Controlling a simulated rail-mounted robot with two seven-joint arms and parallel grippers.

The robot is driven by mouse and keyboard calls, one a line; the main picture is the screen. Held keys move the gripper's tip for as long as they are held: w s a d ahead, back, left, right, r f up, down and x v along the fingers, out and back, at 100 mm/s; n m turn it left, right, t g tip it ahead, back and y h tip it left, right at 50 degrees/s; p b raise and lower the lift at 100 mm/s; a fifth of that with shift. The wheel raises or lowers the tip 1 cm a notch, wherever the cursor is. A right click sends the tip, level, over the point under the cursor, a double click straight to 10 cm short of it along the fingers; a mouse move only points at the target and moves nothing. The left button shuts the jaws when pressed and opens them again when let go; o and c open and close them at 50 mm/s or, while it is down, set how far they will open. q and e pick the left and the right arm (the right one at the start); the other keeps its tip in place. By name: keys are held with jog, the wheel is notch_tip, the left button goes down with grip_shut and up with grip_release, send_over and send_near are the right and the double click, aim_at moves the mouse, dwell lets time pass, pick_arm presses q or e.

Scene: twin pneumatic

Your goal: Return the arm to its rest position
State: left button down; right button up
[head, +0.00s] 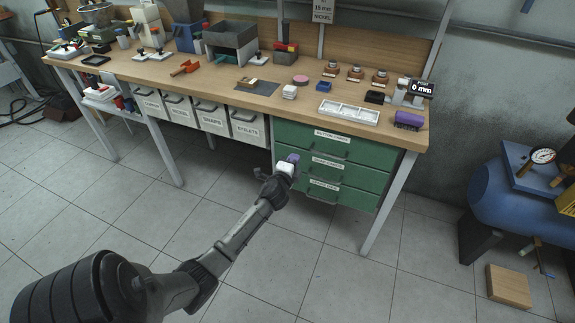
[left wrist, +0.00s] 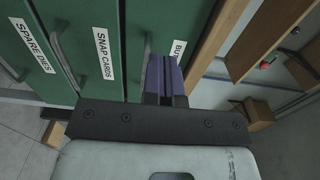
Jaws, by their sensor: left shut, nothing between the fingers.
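My left arm reaches from the lower left of the head view to the front of the green drawer unit (head: 335,150). My left gripper (head: 293,158) has a white body and purple fingers, and it is in front of the drawers, below the tabletop. In the left wrist view the fingers (left wrist: 165,76) are closed together with nothing between them. Behind them are the green drawer fronts (left wrist: 108,20), with labels reading snap cards and spare dies. I cannot tell whether the fingers touch a drawer. The drawers look closed. My right gripper is not in view.
The workbench (head: 330,97) carries a white compartment tray (head: 348,112), a grey bin (head: 230,43) and small tools. White labelled bins (head: 212,117) hang under it. A blue tank (head: 505,195) stands at right near a wooden block (head: 508,286). The tiled floor before the bench is clear.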

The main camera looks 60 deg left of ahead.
pick_arm(q)
jog(key=v, duration=0.4)
jog(key=shift+p, duration=0.4)
jog(key=shift+w, duration=0.1)
